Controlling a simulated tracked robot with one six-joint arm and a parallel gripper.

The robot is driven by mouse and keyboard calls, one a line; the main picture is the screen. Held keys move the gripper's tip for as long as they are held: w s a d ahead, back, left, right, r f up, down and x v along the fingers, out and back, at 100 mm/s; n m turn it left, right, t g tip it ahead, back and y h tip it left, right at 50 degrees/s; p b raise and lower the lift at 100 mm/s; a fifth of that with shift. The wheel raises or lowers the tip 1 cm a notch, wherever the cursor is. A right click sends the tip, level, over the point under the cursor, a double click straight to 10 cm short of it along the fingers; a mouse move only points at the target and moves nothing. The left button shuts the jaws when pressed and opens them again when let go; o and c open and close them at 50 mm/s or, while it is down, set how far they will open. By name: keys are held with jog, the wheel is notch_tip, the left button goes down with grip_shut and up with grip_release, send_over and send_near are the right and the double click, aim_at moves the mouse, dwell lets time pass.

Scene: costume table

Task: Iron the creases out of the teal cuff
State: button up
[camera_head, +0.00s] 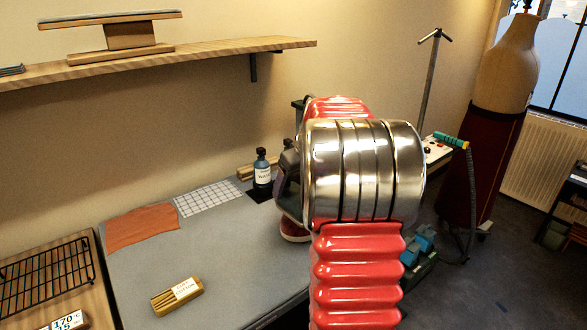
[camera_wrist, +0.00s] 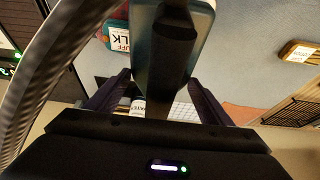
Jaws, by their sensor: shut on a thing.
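In the wrist view my gripper (camera_wrist: 162,82) is shut on a dark-handled tool with a teal body (camera_wrist: 145,45), apparently an iron. Its soleplate is hidden.
The grey table top (camera_head: 235,252) has bare room at its middle. It bears an orange cloth (camera_head: 142,228), a checked cloth (camera_head: 208,199), a dark bottle (camera_head: 262,170) and a tan labelled block (camera_head: 177,297). A black wire rack (camera_head: 48,278) stands left. A shelf (camera_head: 210,52) hangs above.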

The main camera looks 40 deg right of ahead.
jog(key=shift+f, duration=1.1)
jog(key=shift+s+d, duration=0.15)
jog(key=shift+d, duration=0.75)
jog(key=shift+s+d, duration=0.1)
jog(key=shift+d, duration=0.8)
jog(key=shift+w+a+r, duration=0.1)
jog(key=shift+r, duration=3.95)
